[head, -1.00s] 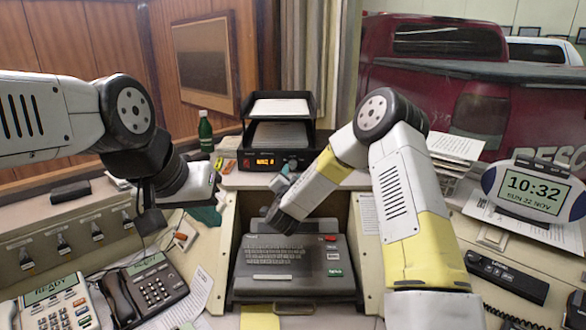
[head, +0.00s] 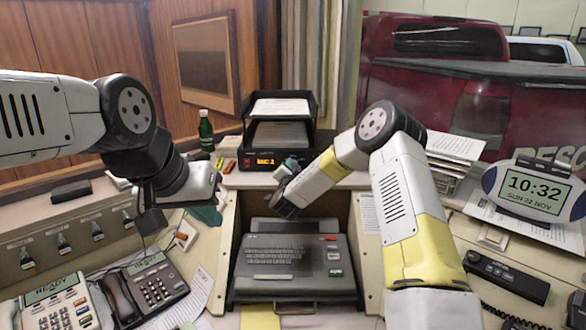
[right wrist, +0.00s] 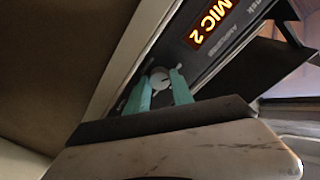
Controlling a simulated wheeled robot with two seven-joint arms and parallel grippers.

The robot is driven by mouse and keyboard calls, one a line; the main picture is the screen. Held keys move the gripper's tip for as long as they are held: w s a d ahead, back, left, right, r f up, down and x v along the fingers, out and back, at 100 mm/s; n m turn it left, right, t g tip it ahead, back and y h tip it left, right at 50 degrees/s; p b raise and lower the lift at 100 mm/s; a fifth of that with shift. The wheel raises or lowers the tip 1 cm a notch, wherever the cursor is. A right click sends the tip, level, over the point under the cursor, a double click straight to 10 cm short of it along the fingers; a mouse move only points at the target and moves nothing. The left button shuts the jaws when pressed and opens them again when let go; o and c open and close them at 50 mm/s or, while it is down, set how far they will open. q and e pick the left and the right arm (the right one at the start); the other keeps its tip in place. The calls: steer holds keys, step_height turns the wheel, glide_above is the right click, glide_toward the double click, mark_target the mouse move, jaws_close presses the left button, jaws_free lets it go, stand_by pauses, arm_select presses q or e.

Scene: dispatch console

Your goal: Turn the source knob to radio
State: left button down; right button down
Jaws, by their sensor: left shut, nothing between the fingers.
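The source unit (head: 247,152) is a black box under the paper trays, with an orange display reading MIC 2, clearest in the right wrist view (right wrist: 213,20). In the head view my right gripper (head: 287,166) is in front of the unit's right end and hides the knob. My left gripper (head: 207,213) is shut and empty above the left desk.
A laptop-like terminal (head: 285,258) sits in the recess below my right gripper. A green bottle (head: 206,131) stands left of the unit. Phones (head: 150,285) stand at the lower left; a clock display (head: 536,193) and a handset (head: 507,277) are on the right.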

steer(key=shift+m, duration=0.3)
steer(key=m, duration=1)
steer(key=shift+f+m+g+y, duration=0.1)
steer(key=shift+m+g+y, duration=0.2)
steer(key=shift+g, duration=0.1)
stand_by(0.5)
steer(key=c, duration=1.4)
jaws_free()
steer(key=shift+s, duration=0.1)
steer(key=s, duration=0.7)
steer(key=shift+s+r, duration=0.25)
steer(key=shift+s, duration=0.1)
